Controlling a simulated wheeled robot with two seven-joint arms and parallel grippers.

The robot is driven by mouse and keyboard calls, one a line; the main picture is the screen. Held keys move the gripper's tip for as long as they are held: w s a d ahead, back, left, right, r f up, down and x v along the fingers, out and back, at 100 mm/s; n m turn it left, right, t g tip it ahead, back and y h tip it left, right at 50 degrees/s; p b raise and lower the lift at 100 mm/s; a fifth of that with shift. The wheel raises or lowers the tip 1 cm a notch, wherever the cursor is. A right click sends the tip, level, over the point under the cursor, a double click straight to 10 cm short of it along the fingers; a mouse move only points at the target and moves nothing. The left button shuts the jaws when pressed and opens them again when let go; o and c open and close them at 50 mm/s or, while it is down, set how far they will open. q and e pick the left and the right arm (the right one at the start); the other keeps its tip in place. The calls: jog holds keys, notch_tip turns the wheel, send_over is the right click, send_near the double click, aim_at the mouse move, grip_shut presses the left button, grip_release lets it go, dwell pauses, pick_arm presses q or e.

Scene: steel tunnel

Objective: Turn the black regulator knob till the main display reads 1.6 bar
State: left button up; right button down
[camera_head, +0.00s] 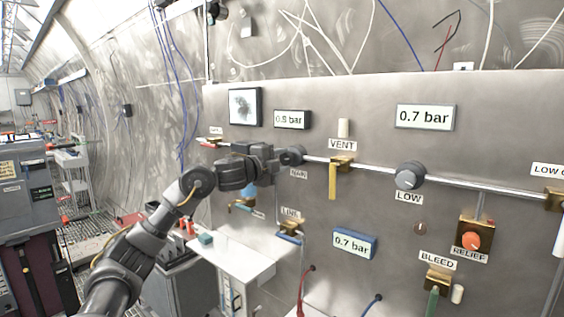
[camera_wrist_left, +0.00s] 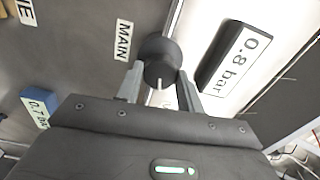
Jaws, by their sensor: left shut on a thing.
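The black regulator knob (camera_head: 293,154) sits on the pipe of the steel panel, above the MAIN label (camera_head: 299,174). My left gripper (camera_head: 278,161) comes in from the left and is shut on it. In the left wrist view the fingers (camera_wrist_left: 160,84) sit on either side of the dark round knob (camera_wrist_left: 159,52), whose pale pointer line shows between them. The main display (camera_head: 291,119) is above the knob; in the left wrist view this display (camera_wrist_left: 238,56) reads 0.8 bar. My right gripper is in neither view.
A larger display (camera_head: 425,117) and a blue-cased display (camera_head: 354,244) both read 0.7 bar. The yellow VENT lever (camera_head: 333,181) and grey LOW knob (camera_head: 410,176) are to the right. A white bench (camera_head: 232,257) stands below my left arm.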

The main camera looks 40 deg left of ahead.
pick_arm(q)
jog(key=m, duration=0.4)
jog(key=shift+m, duration=0.3)
jog(key=m, duration=0.3)
jog(key=shift+m+b, duration=0.35)
jog(key=shift+m, duration=0.05)
jog(key=m, duration=0.4)
jog(key=shift+f+m+b, duration=0.1)
jog(key=shift+m+b, duration=0.35)
jog(key=shift+m, duration=1.65)
jog(key=o, duration=1)
